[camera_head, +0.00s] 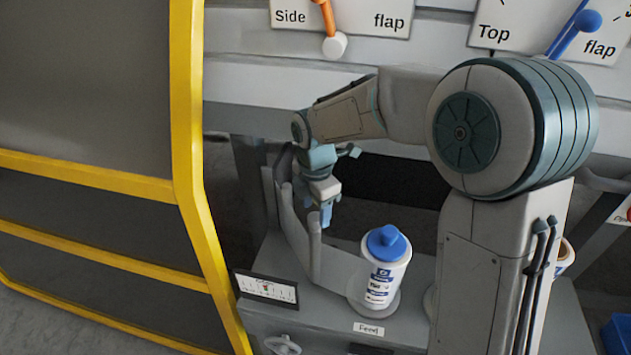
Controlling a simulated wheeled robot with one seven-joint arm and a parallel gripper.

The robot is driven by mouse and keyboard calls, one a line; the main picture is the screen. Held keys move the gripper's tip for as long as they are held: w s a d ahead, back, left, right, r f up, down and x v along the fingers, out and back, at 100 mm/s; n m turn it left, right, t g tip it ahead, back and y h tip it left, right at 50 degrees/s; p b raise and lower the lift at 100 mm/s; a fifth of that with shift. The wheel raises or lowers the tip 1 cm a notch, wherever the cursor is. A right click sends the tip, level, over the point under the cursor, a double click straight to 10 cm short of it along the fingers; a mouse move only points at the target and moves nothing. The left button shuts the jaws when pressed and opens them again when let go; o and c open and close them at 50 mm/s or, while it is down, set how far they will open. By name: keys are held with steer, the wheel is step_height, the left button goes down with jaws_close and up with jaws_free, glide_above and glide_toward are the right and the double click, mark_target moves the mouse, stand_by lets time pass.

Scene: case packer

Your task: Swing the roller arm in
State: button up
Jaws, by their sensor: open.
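The roller arm (318,255) is a grey curved piece with upright posts, at the left side of the grey feed deck. It curves from the back left toward a white bottle with a blue cap (380,272). The bottle stands upright on the deck behind the "Feed" label. My gripper (325,208) is open and points down beside the upright posts of the roller arm, left of and behind the bottle. Whether its fingers touch the roller arm cannot be told. My own arm covers the right part of the deck.
A yellow-framed guard panel (190,150) stands close on the left. Signs for the side flap (343,18) and top flap (495,33), each with a lever, are on the machine above. A dark opening (395,182) lies behind the bottle. A blue bin (618,333) is at the lower right.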

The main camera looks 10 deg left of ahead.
step_height(320, 180, up, 11)
stand_by(0.7)
steer(key=s+d+f+m+t, duration=0.1)
steer(key=s+d+m, duration=0.7)
steer(key=m, duration=0.5)
steer(key=s+d+f+m+t, duration=0.2)
steer(key=s+d+m, duration=0.7)
steer(key=d+m, duration=0.4)
steer(key=shift+d+f, duration=0.15)
steer(key=shift+d, duration=0.1)
steer(key=shift+s, duration=0.1)
stand_by(0.4)
